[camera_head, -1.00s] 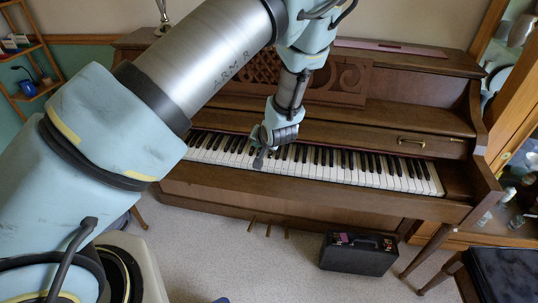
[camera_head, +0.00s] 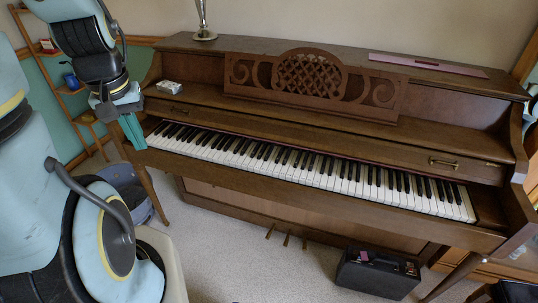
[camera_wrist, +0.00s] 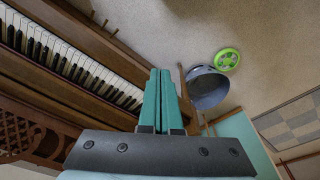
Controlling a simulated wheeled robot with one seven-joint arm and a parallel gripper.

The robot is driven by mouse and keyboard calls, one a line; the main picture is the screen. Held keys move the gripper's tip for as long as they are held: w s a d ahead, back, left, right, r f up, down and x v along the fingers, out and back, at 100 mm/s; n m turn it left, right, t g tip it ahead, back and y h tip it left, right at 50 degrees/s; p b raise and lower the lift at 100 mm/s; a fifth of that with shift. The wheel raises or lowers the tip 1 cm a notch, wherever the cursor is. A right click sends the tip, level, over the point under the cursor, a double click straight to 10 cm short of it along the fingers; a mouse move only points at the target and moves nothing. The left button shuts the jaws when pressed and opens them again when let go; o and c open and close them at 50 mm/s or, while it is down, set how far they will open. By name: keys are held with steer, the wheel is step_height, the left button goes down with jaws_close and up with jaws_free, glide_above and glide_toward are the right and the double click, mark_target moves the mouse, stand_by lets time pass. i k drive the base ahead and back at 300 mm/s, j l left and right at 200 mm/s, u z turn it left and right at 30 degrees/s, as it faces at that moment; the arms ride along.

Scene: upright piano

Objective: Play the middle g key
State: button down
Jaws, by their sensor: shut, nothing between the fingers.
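The brown upright piano has a full keyboard (camera_head: 300,166), uncovered, running from left to lower right in the head view. The middle g key cannot be singled out by a label; the middle keys lie well to the right of my gripper. My gripper (camera_head: 133,130) is at the left end of the piano, beside the left end of the keyboard, pointing down. In the wrist view its two teal fingers (camera_wrist: 158,100) lie side by side, shut and empty. The keyboard (camera_wrist: 60,58) shows at the left there, apart from the fingertips.
A grey bin (camera_head: 128,190) stands on the floor by the piano's left leg (camera_head: 148,188); it also shows in the wrist view (camera_wrist: 207,90) near a green round object (camera_wrist: 227,59). A black case (camera_head: 378,272) lies below the right side. Shelves (camera_head: 62,88) stand at the left wall.

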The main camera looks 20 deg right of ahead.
mark_target(298, 171)
steer(key=i+j, duration=0.1)
steer(key=i, duration=0.3)
steer(key=i+j, duration=0.15)
steer(key=i, duration=0.3)
steer(key=i+j, duration=0.1)
steer(key=i, duration=0.3)
steer(key=z, duration=1.7)
